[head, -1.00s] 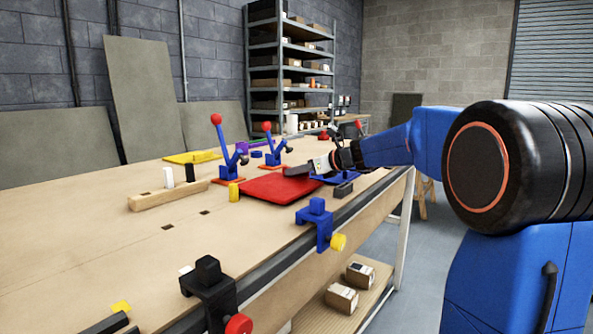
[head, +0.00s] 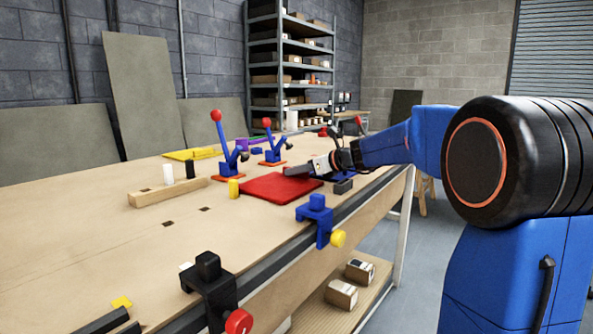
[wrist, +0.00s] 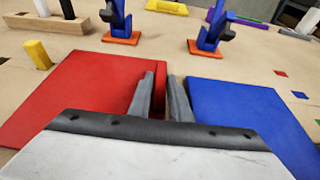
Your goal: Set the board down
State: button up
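The red board (head: 279,190) lies flat, or very nearly so, over the bench top; it also fills the left of the wrist view (wrist: 85,95). A narrow raised red strip runs along its right side. My gripper (wrist: 160,77) has its two grey fingers on either side of this strip, with little or no gap, and looks shut on it. In the head view my gripper (head: 297,170) is at the board's far right. The blue board (wrist: 240,110) lies to the right of the fingers, with a gap between the boards. Whether the red board's underside touches the bench is hidden.
Blue toggle clamps with red knobs (head: 218,140) stand behind the boards. A yellow peg (head: 234,189) is at the red board's left corner, beside a wooden block (head: 168,191) with pegs. Clamps (head: 316,215) grip the front edge. The bench's left half is mostly clear.

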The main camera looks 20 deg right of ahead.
jog(key=o, duration=0.3)
jog(key=shift+o, duration=0.2)
jog(key=shift+s, duration=0.1)
jog(key=v, duration=1.7)
jog(key=shift+d, duration=0.15)
jog(key=shift+s, duration=0.1)
